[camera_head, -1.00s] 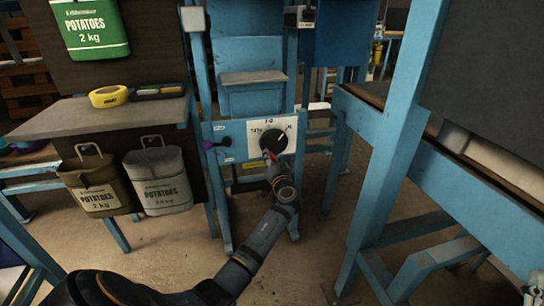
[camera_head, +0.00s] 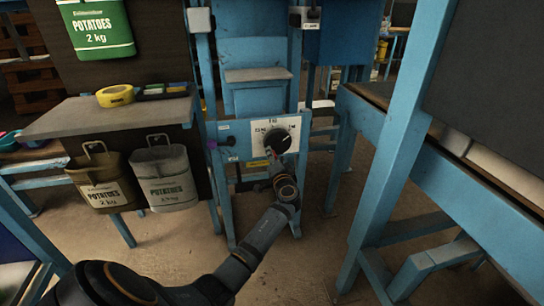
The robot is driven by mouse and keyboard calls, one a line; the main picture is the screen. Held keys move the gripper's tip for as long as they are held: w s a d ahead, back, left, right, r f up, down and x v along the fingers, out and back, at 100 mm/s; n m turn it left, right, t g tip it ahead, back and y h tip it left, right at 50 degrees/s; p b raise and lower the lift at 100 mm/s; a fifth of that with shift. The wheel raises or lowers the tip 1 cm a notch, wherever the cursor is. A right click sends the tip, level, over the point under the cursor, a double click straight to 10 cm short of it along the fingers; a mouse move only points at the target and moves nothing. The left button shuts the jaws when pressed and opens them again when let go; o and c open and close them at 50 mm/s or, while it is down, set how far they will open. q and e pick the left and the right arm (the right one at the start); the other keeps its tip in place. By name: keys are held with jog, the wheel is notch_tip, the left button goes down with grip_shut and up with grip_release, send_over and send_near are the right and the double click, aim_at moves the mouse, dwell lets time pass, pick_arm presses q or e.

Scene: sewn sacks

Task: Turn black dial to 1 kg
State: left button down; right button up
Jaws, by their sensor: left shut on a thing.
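The black dial (camera_head: 278,140) sits on a white panel (camera_head: 262,150) on the front of a blue frame, near the middle of the view. Dark marks ring the dial on the panel, but they are too small to read surely. A pale pointer mark shows at the dial's right side. My left gripper (camera_head: 271,156) reaches up from below and is at the dial's lower left edge. It is shut on the dial as far as shows, with its fingertips partly hidden by the wrist. My right gripper is not in view.
A grey shelf (camera_head: 90,118) holds a yellow tape roll (camera_head: 115,96). Potato sacks (camera_head: 165,180) hang beneath it. A blue bench (camera_head: 400,150) stands at the right, with open floor between.

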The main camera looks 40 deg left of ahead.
pick_arm(q)
jog(key=c, duration=1.1)
grip_release()
jog(key=v, duration=1.2)
